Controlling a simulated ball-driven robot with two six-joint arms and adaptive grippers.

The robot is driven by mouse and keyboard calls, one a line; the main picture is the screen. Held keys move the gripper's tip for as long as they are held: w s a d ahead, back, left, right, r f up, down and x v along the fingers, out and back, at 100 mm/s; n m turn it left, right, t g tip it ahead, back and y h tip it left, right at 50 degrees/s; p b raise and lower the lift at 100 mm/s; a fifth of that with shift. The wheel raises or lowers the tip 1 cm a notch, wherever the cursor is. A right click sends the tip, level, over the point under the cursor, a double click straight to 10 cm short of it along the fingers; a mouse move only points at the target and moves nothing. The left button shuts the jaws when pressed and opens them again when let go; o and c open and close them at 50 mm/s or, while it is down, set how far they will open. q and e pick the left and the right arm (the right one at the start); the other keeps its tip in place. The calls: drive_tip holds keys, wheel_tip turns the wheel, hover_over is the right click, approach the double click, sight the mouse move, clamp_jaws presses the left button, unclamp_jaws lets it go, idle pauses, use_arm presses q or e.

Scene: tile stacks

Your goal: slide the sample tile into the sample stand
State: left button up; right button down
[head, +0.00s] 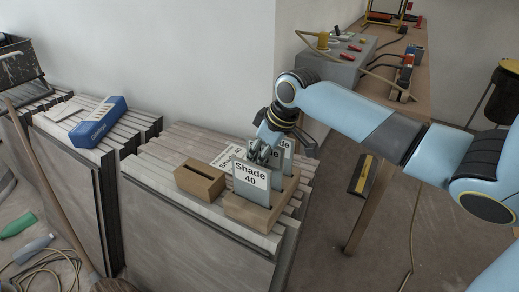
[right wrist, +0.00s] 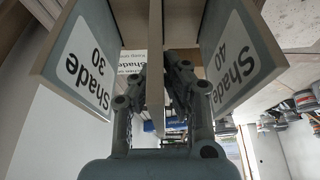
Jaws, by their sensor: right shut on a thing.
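My right gripper (head: 264,157) is down among upright grey tiles with white labels, above a wooden rack (head: 262,220). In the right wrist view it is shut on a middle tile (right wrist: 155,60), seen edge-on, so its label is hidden. A tile marked Shade 30 (right wrist: 88,58) stands on one side and a tile marked Shade 40 (right wrist: 238,55) on the other. In the head view the front tile (head: 250,180) reads Shade 40. I cannot tell whether the held tile is clear of the rack. A wooden sample stand (head: 200,187) left of the rack has one empty slot. My left gripper is out of view.
A printed card (head: 225,155) lies behind the stand on the slab stack (head: 195,222). A blue box (head: 98,122) lies on another stack at left. A bench (head: 415,80) with tools stands at back right. The stack top left of the stand is mostly clear.

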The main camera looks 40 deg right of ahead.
drive_tip(key=shift+f, duration=0.5)
drive_tip(key=c, duration=1.4)
unclamp_jaws()
drive_tip(key=shift+o, duration=0.2)
drive_tip(key=p+v, duration=0.6)
drive_tip(key=p, duration=0.1)
drive_tip(key=shift+s, duration=0.1)
